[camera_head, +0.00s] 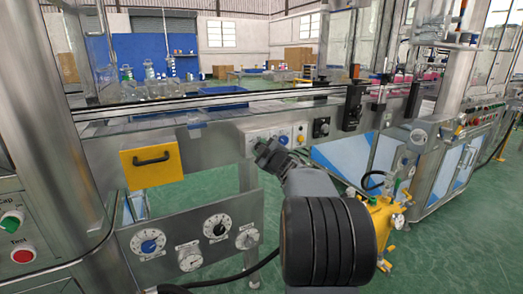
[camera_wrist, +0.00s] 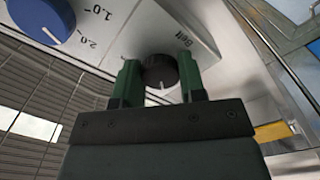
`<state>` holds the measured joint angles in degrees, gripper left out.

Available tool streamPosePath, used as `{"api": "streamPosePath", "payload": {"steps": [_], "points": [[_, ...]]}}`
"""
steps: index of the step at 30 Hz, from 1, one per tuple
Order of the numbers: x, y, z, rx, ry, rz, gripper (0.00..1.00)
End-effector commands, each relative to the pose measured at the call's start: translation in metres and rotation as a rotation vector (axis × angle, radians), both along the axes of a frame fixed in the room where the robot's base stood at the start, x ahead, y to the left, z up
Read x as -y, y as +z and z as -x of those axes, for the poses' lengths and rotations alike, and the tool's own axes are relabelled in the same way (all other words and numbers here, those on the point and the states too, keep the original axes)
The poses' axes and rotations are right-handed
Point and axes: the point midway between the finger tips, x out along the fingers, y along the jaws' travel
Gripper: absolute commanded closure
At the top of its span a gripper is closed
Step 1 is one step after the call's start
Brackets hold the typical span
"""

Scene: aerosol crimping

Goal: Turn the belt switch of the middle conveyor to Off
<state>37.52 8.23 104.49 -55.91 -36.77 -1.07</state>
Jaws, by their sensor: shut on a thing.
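The belt switch (camera_wrist: 160,72) is a round black knob on a light grey panel labelled "Belt" in the wrist view. A short white mark on it points toward the bottom of the picture. My gripper (camera_wrist: 159,76) has green fingers on the left and right of the knob and is shut on it. In the camera_head view my gripper (camera_head: 268,152) reaches the small control panel (camera_head: 262,133) under the conveyor (camera_head: 215,110). It hides the knob there. The Off and On marks cannot be read.
A blue dial (camera_wrist: 40,18) marked 1.0 and 2.0 sits beside the knob. A yellow drawer (camera_head: 151,165) is at left, with several dials (camera_head: 190,245) below it. A yellow machine (camera_head: 387,215) stands at right. Green floor (camera_head: 480,220) is open at far right.

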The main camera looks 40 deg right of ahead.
Motion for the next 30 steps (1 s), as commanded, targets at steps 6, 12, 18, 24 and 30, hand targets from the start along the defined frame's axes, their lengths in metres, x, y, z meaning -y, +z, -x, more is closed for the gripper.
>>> {"api": "streamPosePath", "payload": {"steps": [6,12,18,24,30], "points": [[0.000,0.000,0.000,0.000,0.001,0.002,0.55],[0.000,0.000,0.000,0.000,0.000,0.001,0.37],[0.000,0.000,0.000,0.000,0.000,0.000,0.37],[-0.001,0.002,0.015,0.000,-0.001,0.000,0.37],[-0.006,0.003,0.054,0.000,-0.004,0.000,0.37]]}}
